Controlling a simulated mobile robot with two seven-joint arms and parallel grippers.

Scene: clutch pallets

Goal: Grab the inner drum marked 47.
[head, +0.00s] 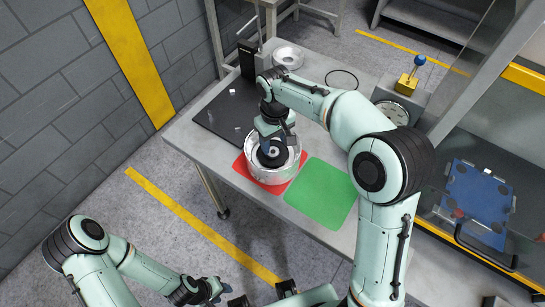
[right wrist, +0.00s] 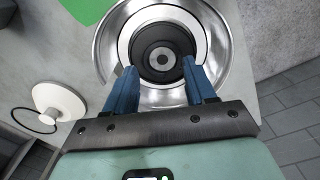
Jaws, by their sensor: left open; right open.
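A round black drum (head: 271,154) sits inside a wide silver metal housing (head: 290,166) over the red mat (head: 243,170) on the table. In the right wrist view the drum (right wrist: 160,40) has a grey hub, with a white ring around it inside the shiny housing (right wrist: 228,62). No 47 is legible. My right gripper (head: 274,138) is above the drum, pointing down. In its wrist view the blue fingers (right wrist: 159,68) are spread and empty, their tips near the drum's edge; contact cannot be told. My left gripper (head: 217,290) is low at the bottom, away from the table, open.
A green mat (head: 322,195) lies bare beside the red one. A black mat (head: 225,115) with small pieces, another silver round part (head: 288,56) and a black ring (head: 341,79) lie farther back. A dial unit (head: 397,112) stands right. A blue plate (head: 478,195) is at far right.

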